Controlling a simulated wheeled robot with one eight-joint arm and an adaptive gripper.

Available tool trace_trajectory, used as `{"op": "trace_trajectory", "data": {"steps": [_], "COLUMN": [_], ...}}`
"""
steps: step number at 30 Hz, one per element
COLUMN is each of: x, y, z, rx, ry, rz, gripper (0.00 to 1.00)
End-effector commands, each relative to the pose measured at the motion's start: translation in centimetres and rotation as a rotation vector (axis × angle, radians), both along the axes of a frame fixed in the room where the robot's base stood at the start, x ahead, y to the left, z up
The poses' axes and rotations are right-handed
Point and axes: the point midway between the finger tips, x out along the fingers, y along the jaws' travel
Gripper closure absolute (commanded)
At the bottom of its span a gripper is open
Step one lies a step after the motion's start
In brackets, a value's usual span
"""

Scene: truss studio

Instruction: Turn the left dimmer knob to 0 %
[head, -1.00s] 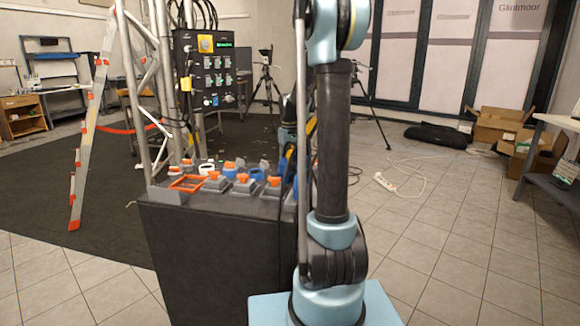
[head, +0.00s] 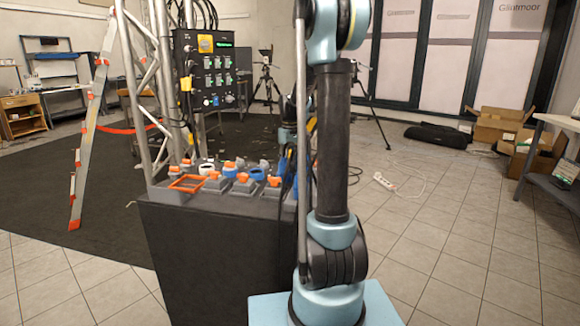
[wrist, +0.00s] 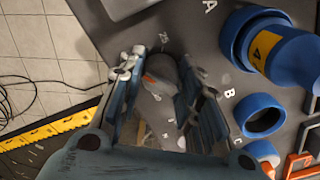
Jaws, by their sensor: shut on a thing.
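In the wrist view my gripper (wrist: 162,88) has its two fingers on either side of a grey knob (wrist: 163,68) with a small orange mark. The fingers are closed on it, and its lower part is partly hidden between them. I take it for the left dimmer knob, but its scale is too blurred to read. In the head view the gripper is mostly hidden behind my arm column, at the right end of the black console (head: 205,250). Several grey and orange controls stand on the console top.
Beside the gripper in the wrist view are a large blue connector (wrist: 285,50) with a yellow label and a blue ring (wrist: 260,115). An orange square frame (head: 187,183) lies on the console's left end. A ladder (head: 88,120) and truss stand behind to the left.

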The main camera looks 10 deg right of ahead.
Motion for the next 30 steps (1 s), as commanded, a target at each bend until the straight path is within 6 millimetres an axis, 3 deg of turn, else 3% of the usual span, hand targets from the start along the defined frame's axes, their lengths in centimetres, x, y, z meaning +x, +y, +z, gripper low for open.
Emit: {"op": "trace_trajectory", "data": {"steps": [1,2,4,17,22,30], "x": [-0.1,-0.1,-0.1,0.0,0.0,0.0], "y": [0.0,0.0,0.0,0.0,0.0,0.0], "z": [0.0,0.0,0.0,0.5,2.5,7.5], "rx": [0.0,0.0,0.0,0.0,0.0,0.0], "ry": [0.001,0.001,0.001,0.0,0.0,0.001], "rz": [0.001,0.001,0.001,-0.001,0.0,0.0], "gripper": [0.92,0.62,0.48,0.48,0.48,0.48]}}
